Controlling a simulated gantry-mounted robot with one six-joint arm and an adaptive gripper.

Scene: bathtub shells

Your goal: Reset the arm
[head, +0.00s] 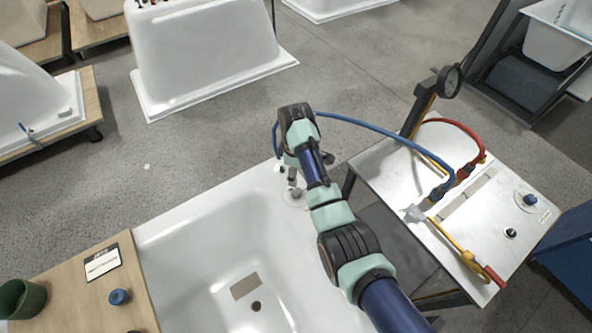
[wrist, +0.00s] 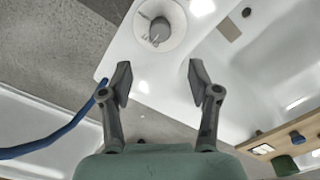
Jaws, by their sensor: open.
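My arm reaches across the white bathtub shell (head: 190,235) in the head view. My gripper (head: 290,178) is over the tub's far corner, partly hidden by my own arm. In the wrist view my gripper (wrist: 160,78) has its two fingers wide apart with nothing between them. A round white disc with a grey knob (wrist: 158,30) sits on the tub rim just beyond the fingertips. The disc also shows beside the gripper in the head view (head: 294,197).
A blue hose (head: 385,129) arches from near my gripper to the metal table (head: 385,165); it passes by the left finger in the wrist view (wrist: 50,141). A gauge (head: 449,81) stands at the table. A wooden board (head: 75,290) holds a green cup (head: 22,299). Other tub shells stand behind.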

